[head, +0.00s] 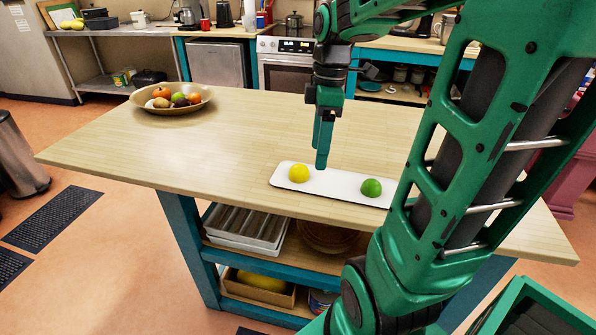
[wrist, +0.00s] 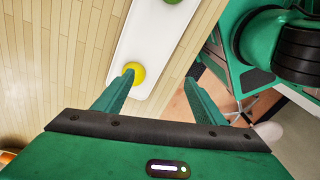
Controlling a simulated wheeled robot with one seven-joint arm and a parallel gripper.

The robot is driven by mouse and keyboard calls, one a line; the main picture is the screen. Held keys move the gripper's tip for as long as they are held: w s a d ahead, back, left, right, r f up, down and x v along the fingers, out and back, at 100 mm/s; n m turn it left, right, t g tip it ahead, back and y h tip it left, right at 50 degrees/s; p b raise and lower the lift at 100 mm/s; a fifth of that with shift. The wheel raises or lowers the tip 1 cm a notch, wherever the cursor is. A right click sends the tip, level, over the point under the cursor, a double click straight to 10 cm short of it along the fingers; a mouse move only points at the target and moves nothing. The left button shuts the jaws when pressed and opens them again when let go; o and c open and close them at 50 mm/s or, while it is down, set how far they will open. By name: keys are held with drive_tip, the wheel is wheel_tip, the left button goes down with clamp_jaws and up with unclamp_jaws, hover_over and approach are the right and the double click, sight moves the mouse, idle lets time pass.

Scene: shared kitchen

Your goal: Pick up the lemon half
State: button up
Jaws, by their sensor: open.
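The yellow lemon half (head: 298,173) sits near the left end of a white rectangular board (head: 330,186) on the wooden table. It also shows in the wrist view (wrist: 134,73), close to the tip of the left finger. A green lime-like piece (head: 371,187) sits farther right on the same board. My gripper (head: 321,164) points down above the board, just right of the lemon half in the head view. In the wrist view my gripper (wrist: 158,92) is open, with nothing between its fingers. Whether a finger touches the lemon half cannot be told.
A bowl of fruit (head: 172,99) stands at the table's far left. The wooden table top (head: 200,150) is clear between bowl and board. My arm hides the board's right end. Below, a shelf holds metal trays (head: 245,227). A stove (head: 288,65) stands behind.

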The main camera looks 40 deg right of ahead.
drive_tip(key=w+d+r+n, duration=0.1)
drive_tip(key=w+n, duration=0.4)
drive_tip(key=n, duration=0.4)
hover_over(299, 165)
drive_tip(key=shift+y, duration=0.3)
drive_tip(key=f, duration=0.3)
drive_tip(key=d+f, duration=0.1)
drive_tip(key=f, duration=0.1)
drive_tip(key=shift+s, duration=0.35)
drive_tip(key=shift+w+a+f, duration=0.1)
drive_tip(key=shift+a+f, duration=0.05)
drive_tip(key=shift+f, duration=0.75)
drive_tip(key=shift+w+a+f, duration=0.15)
drive_tip(key=shift+f, duration=0.75)
drive_tip(key=shift+w+a+f, duration=0.1)
drive_tip(key=shift+a+f, duration=0.05)
drive_tip(key=shift+f, duration=0.75)
clamp_jaws()
drive_tip(key=shift+r, duration=0.15)
